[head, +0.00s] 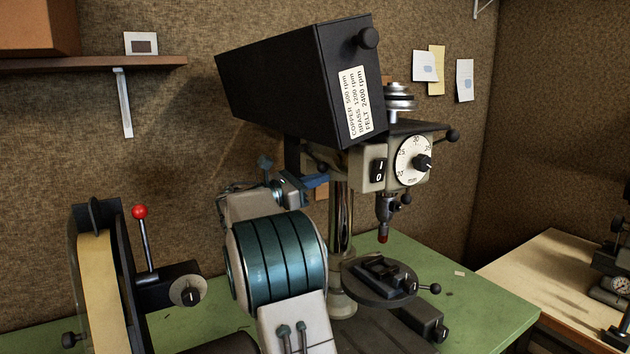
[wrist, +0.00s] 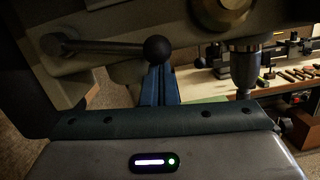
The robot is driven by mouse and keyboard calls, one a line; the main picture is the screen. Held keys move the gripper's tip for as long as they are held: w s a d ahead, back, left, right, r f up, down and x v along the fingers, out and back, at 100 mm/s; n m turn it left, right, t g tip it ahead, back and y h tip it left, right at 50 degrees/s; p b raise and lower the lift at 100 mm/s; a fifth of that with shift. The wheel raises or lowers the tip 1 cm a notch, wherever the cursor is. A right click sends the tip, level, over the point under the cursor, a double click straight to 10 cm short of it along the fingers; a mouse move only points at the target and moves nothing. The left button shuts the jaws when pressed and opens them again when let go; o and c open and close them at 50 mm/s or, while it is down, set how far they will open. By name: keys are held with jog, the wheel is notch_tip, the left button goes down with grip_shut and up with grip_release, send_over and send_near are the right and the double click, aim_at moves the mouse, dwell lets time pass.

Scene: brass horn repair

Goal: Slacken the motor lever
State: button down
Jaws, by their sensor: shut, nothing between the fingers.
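The motor lever (wrist: 105,47) shows in the wrist view as a dark rod ending in a black ball knob, on the side of the drill press head. It lies nearly level, knob to the right. My gripper (wrist: 160,72) is shut and empty, its blue fingers pointing at the drill press with the tips just below the knob; I cannot tell whether they touch it. In the head view my gripper (head: 316,181) is beside the column under the tilted black belt cover (head: 270,85). The lever is not clear in that view.
The drill press head (head: 368,168) has a dial and switch. Its round table (head: 379,283) carries a small vise. A belt grinder (head: 105,280) with a red-knobbed lever stands at left on the green bench (head: 480,290). A shelf (head: 90,63) hangs at upper left.

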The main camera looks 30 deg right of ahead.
jog(key=shift+s+r+p, duration=0.35)
jog(key=shift+r+p, duration=0.15)
jog(key=shift+r, duration=0.2)
jog(key=shift+f, duration=0.1)
jog(key=shift+a, duration=0.1)
